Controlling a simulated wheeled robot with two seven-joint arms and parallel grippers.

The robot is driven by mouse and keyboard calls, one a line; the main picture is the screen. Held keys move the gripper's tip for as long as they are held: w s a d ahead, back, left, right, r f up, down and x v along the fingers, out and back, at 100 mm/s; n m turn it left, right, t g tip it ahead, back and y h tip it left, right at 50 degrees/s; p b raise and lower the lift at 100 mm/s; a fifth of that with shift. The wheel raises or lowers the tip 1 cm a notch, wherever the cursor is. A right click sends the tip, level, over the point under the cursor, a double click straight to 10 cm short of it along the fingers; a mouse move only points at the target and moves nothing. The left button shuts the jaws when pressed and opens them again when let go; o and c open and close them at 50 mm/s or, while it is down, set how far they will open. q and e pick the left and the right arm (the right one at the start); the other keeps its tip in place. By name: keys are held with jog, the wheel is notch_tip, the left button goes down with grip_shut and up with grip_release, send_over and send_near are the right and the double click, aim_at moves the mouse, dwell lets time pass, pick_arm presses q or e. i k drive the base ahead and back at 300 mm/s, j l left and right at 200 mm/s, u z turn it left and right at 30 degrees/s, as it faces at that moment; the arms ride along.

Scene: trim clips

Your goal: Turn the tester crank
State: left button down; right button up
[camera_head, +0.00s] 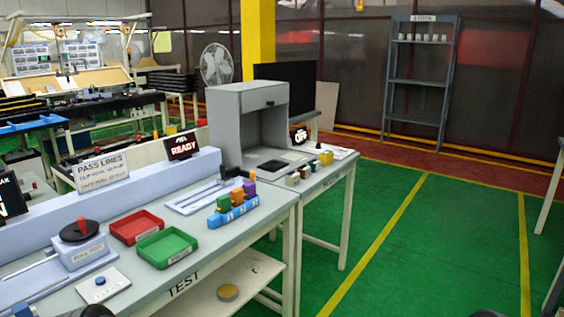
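The tester crank is a dark disc (80,231) with a red knob (81,222) standing up on it. It sits on top of a grey box (85,253) with a label that seems to read as a pull test, at the left of the table marked TEST (186,284). Nothing touches the crank. No gripper fingers show. Only small dark rounded shapes cut the bottom edge at left and right, and I cannot tell which parts they are.
A white pad with a blue button (100,282) lies in front of the box. Right of it are a red tray (136,227), a green tray (167,248) and a blue holder with coloured blocks (233,208). Green floor at right is open.

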aim_at(82, 229)
jog(key=u, duration=1.3)
jog(key=l+u, duration=1.1)
